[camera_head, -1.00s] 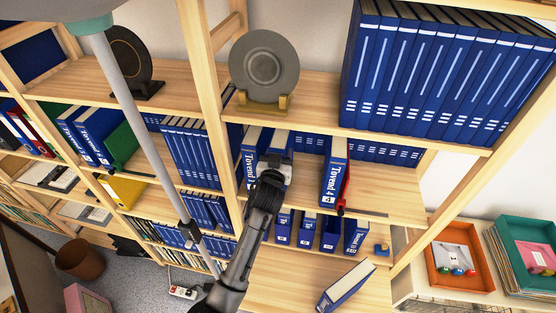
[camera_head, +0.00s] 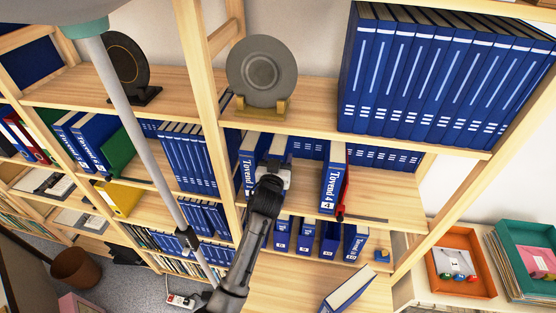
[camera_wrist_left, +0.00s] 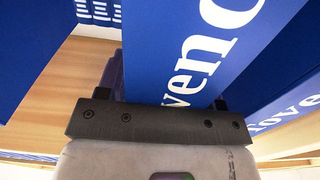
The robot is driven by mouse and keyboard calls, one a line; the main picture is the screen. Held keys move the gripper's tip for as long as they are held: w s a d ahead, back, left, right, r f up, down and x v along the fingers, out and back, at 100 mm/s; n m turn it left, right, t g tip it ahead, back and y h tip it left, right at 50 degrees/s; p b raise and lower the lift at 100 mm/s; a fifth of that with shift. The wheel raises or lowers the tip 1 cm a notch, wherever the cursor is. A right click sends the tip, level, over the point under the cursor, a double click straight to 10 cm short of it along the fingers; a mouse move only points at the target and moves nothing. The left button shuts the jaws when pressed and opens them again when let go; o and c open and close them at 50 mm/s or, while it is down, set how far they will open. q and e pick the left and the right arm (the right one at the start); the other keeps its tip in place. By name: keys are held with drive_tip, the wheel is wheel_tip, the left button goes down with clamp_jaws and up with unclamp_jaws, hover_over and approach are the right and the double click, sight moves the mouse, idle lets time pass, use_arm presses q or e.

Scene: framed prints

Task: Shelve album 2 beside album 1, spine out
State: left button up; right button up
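Album 1 (camera_head: 247,176), a blue binder with white spine text, stands at the left end of the middle shelf (camera_head: 385,190), spine outward. A second blue binder, apparently album 2 (camera_head: 284,146), stands upright just to its right, mostly hidden by my left gripper (camera_head: 273,170). In the left wrist view, the fingers lie on both sides of album 2's spine (camera_wrist_left: 185,55), which faces the gripper; they appear shut on it. Another spine, likely album 1 (camera_wrist_left: 290,120), is close beside it. Whether the binders touch is unclear. My right gripper is out of view.
Album 4 (camera_head: 332,185) stands farther right beside a red item (camera_head: 344,190). Gaps separate it from album 2 and the right upright. A plate (camera_head: 262,70) and a binder row (camera_head: 430,80) stand above. A loose binder (camera_head: 347,289) lies below.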

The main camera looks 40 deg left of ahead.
use_arm(q)
drive_tip(key=o, duration=0.4)
drive_tip(key=shift+f, duration=0.15)
drive_tip(key=shift+c, duration=0.2)
drive_tip(key=b+v, duration=0.3)
drive_tip(key=v, duration=1.1)
drive_tip(key=shift+w+f, duration=0.1)
drive_tip(key=shift+w, duration=0.05)
